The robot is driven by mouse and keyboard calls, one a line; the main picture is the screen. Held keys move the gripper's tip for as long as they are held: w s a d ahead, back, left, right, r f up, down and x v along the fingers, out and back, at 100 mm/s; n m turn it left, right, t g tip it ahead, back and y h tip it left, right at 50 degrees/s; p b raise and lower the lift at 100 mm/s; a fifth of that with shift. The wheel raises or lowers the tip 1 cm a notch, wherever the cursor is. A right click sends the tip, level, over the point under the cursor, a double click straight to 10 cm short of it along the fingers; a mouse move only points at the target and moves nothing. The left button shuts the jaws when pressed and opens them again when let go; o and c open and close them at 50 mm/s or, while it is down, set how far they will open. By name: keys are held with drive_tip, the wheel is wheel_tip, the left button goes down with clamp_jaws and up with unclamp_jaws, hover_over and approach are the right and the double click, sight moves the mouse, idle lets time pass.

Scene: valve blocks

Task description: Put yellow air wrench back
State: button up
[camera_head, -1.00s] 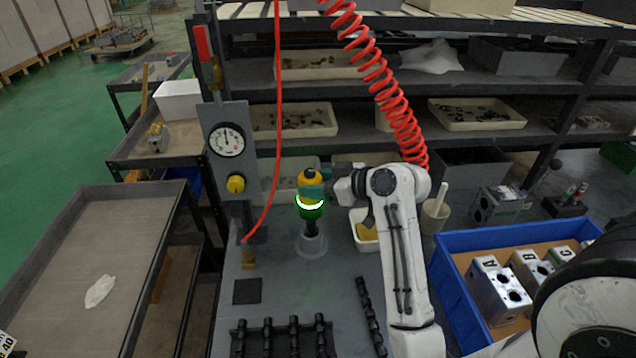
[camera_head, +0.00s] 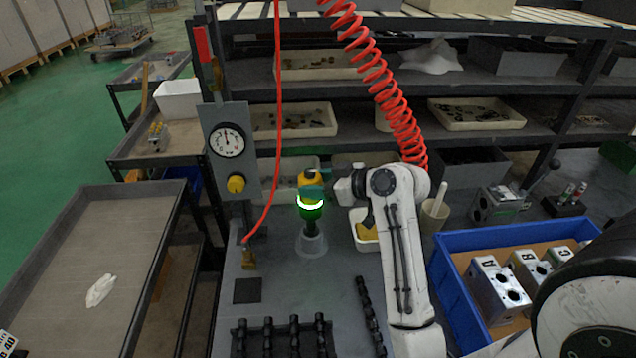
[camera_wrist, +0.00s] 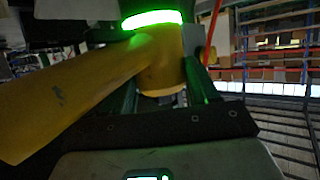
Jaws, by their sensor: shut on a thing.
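The yellow air wrench (camera_head: 307,178) is upright above the grey bench, with a glowing green-white ring and a dark lower end. My gripper (camera_head: 318,190) is shut on its upper body from the right. A pale, see-through cup-like holder (camera_head: 311,245) stands directly below it. The wrench's dark tip reaches the holder's mouth; I cannot tell how deep it sits. In the wrist view the yellow wrench (camera_wrist: 95,85) fills the left and middle, its green ring lit, between the fingers of my gripper (camera_wrist: 160,85).
A gauge panel (camera_head: 228,150) with a thin red hose stands left of the wrench. A white bin (camera_head: 358,243) with something yellow is close on the right. A black rack (camera_head: 268,340) is in front. A blue crate (camera_head: 455,285) with metal blocks is at right. Shelves stand behind.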

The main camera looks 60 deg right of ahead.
sight(320, 207)
drive_tip(key=shift+f+b, duration=2.45)
drive_tip(key=shift+f, duration=0.9)
idle(0.6)
drive_tip(key=o, duration=1.6)
drive_tip(key=shift+f, duration=0.3)
drive_tip(key=v, duration=1.1)
drive_tip(key=shift+r+b, duration=0.15)
drive_tip(key=shift+b, duration=0.2)
